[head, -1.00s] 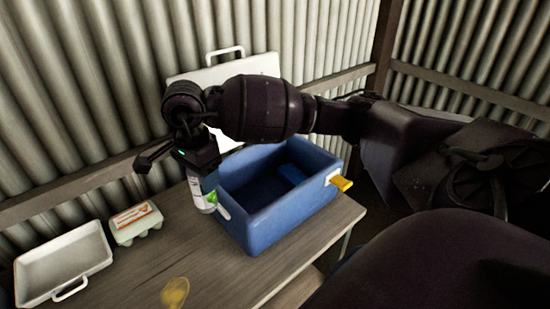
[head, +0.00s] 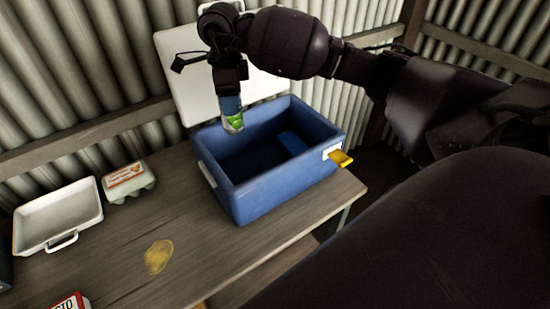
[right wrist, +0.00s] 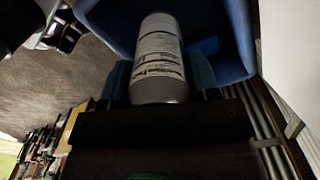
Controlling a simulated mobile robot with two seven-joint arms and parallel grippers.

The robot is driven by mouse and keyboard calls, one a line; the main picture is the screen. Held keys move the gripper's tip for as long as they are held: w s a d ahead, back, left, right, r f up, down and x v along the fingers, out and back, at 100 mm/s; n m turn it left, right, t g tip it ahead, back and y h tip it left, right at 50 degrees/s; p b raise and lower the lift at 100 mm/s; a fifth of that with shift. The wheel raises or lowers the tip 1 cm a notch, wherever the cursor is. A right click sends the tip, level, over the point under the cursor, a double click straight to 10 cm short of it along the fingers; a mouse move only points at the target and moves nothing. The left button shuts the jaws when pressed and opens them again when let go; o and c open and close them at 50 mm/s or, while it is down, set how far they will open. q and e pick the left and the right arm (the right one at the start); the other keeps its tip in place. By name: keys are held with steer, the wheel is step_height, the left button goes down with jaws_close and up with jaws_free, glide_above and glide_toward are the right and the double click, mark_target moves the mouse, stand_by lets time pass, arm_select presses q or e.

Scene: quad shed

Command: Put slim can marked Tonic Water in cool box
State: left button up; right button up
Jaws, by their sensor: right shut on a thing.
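My right gripper (head: 230,92) is shut on a slim can (head: 234,122) with a green and white label. It holds the can roughly upright above the blue cool box (head: 262,198), near the far left part of its opening. In the right wrist view the can (right wrist: 159,62) sits between the fingers, its pale side covered with small print; I cannot read a name on it. The cool box (right wrist: 236,38) shows beyond the can. Its white lid (head: 182,72) stands open at the back. A blue block (head: 292,143) lies inside the box. My left gripper is not in view.
On the wooden table (head: 120,255), a white tray (head: 58,213) and an egg carton (head: 129,181) stand left of the box. A red and white box (head: 70,302) shows at the bottom edge. A corrugated wall stands behind.

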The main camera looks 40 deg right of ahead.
steer(key=shift+d, duration=0.1)
steer(key=shift+f+m, duration=0.3)
step_height(320, 180, down, 19)
steer(key=shift+f, duration=0.2)
stand_by(0.3)
steer(key=shift+f, duration=0.15)
steer(key=o, duration=1.2)
steer(key=shift+a, duration=0.2)
steer(key=shift+c, duration=0.2)
